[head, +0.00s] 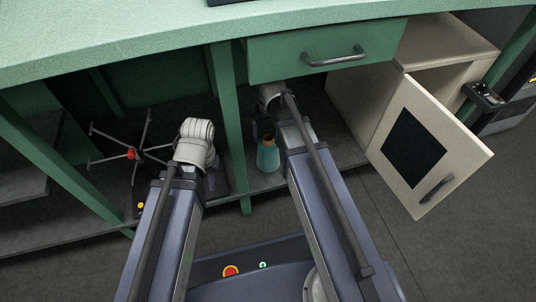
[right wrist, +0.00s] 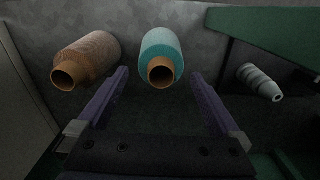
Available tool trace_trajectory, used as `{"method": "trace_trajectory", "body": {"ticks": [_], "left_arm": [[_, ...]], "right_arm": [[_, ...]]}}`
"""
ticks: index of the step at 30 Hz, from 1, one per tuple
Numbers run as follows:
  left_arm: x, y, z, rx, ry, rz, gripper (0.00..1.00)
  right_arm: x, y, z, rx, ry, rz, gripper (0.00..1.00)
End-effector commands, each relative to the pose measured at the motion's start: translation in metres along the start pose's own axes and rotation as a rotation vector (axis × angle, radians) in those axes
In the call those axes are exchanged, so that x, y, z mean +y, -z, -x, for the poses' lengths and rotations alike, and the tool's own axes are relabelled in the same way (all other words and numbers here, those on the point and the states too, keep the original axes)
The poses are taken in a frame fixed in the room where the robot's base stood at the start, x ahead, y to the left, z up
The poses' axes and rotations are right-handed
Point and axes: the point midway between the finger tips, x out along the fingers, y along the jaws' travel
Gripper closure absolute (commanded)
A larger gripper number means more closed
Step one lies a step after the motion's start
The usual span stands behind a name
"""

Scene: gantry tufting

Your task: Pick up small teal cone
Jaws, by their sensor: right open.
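The teal cone (head: 267,157) stands upright on the low shelf under the green table, just left of my right arm in the head view. In the right wrist view the teal cone (right wrist: 161,49), with an orange-brown tube end, lies ahead between the fingers of my right gripper (right wrist: 160,76). That gripper is open and empty, and I see no contact with the cone. My right gripper is mostly hidden behind its own arm in the head view. My left gripper (head: 212,183) is largely hidden by its wrist, so its jaws cannot be read.
A brown cone (right wrist: 92,57) stands left of the teal one and a grey cone (right wrist: 260,82) to its right, in the right wrist view. A green post (head: 228,125), a drawer (head: 325,50), an open cabinet door (head: 440,175) and a spoked stand (head: 131,154) are around my arms.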

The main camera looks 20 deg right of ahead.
Motion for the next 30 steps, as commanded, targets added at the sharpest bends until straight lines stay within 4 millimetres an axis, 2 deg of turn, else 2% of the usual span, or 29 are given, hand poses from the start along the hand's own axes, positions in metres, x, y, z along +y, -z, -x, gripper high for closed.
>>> {"method": "trace_trajectory", "body": {"ticks": [1, 3, 11, 24, 30], "left_arm": [[0.001, 0.001, -0.010, 0.000, 0.000, 0.001, 0.73], [0.001, 0.001, -0.014, 0.000, 0.000, 0.003, 0.73], [0.002, 0.001, -0.017, 0.000, 0.000, 0.003, 0.73], [0.006, 0.004, -0.064, 0.003, 0.000, 0.003, 0.73], [0.006, 0.004, -0.064, 0.004, 0.000, 0.003, 0.73]], "right_arm": [[0.000, 0.000, -0.010, 0.000, 0.000, 0.000, 0.00], [0.000, 0.000, -0.014, 0.000, 0.000, 0.000, 0.00], [0.000, 0.001, -0.017, 0.000, 0.000, 0.000, 0.00], [-0.002, 0.006, -0.064, 0.001, 0.000, 0.000, 0.00], [-0.002, 0.006, -0.065, 0.001, 0.001, 0.000, 0.00]]}}
